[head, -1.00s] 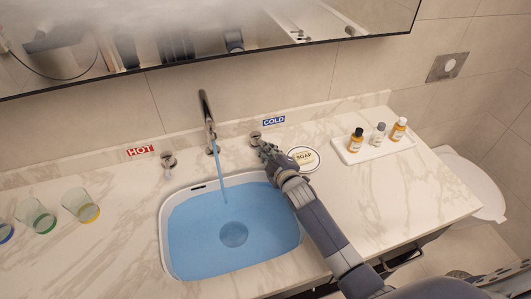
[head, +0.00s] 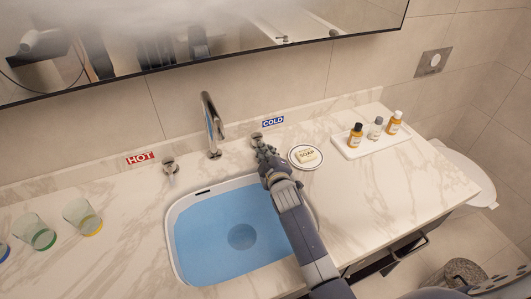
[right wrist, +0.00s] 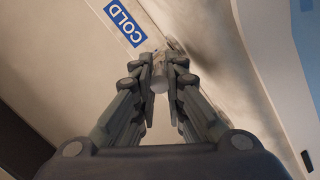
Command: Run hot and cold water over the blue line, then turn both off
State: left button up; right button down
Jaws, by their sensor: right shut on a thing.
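My right gripper (head: 266,154) reaches over the right side of the sink and is shut on the cold handle (head: 256,138), below the blue COLD label (head: 273,121). In the right wrist view the fingers (right wrist: 161,84) close around the pale round handle end. The hot handle (head: 170,166) stands free below the red HOT label (head: 140,158). The chrome spout (head: 212,125) between them shows no stream. Blue water (head: 205,250) fills the white basin (head: 169,235) high, with the drain visible below. I cannot make out a separate blue line. My left gripper is out of view.
A soap dish (head: 305,157) stands just right of my right gripper. A white tray (head: 355,152) with small bottles is farther right. Glasses (head: 82,217) stand at the left. A mirror (head: 200,40) hangs above. The counter's right front is clear.

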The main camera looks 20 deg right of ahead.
jog(key=c, duration=1.6)
grip_release()
jog(key=shift+c, duration=0.2)
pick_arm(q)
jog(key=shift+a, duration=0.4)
pick_arm(e)
jog(key=v, duration=1.2)
jog(key=shift+r, duration=0.1)
